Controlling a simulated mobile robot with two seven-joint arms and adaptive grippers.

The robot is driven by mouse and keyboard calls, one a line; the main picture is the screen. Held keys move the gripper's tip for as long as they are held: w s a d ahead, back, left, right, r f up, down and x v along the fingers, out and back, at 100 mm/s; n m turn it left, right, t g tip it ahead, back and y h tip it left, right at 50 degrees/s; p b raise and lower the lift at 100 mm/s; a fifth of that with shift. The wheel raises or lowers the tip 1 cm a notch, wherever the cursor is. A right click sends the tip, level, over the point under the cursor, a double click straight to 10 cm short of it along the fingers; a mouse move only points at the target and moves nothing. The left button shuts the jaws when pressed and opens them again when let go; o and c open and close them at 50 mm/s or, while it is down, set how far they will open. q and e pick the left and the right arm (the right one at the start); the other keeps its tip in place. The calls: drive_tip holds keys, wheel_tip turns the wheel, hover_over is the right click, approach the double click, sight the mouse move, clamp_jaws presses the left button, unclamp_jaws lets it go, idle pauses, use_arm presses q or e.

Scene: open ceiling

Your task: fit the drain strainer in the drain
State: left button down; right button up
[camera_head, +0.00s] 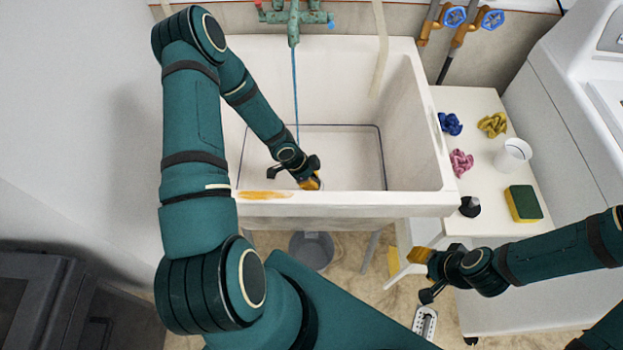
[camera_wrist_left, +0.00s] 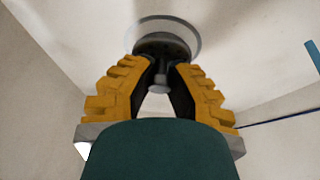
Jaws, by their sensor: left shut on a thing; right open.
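The drain strainer (camera_wrist_left: 163,46) is a dark round disc with a short knob, seen in the left wrist view between the yellow fingertips of my left gripper (camera_wrist_left: 160,82). My left gripper is shut on it. A pale metal ring, the drain (camera_wrist_left: 192,32), shows around and behind the strainer. The strainer overlaps the drain, but I cannot tell whether it is seated or just above it. In the head view my left gripper (camera_head: 312,183) is low inside the white sink (camera_head: 432,125), near its front wall, and hides the strainer. My right gripper (camera_head: 420,257) is open and empty, outside the sink.
A green faucet (camera_head: 294,17) with a thin blue line hanging below it is at the sink's back. A white side table (camera_head: 480,165) at right holds a sponge (camera_head: 523,204), a white cup (camera_head: 513,154) and knotted cloths. A grey bucket (camera_head: 311,250) stands under the sink.

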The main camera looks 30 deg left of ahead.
use_arm(q)
drive_tip(key=shift+f+b, duration=0.4)
drive_tip(key=shift+f, duration=0.4)
idle(0.4)
drive_tip(key=c, duration=0.9)
unclamp_jaws()
drive_tip(key=shift+c, duration=0.2)
drive_tip(key=shift+r, duration=0.15)
drive_tip(key=v, duration=1.1)
drive_tip(key=shift+a+r, duration=0.15)
drive_tip(key=shift+r, duration=0.2)
drive_tip(key=shift+s, duration=0.1)
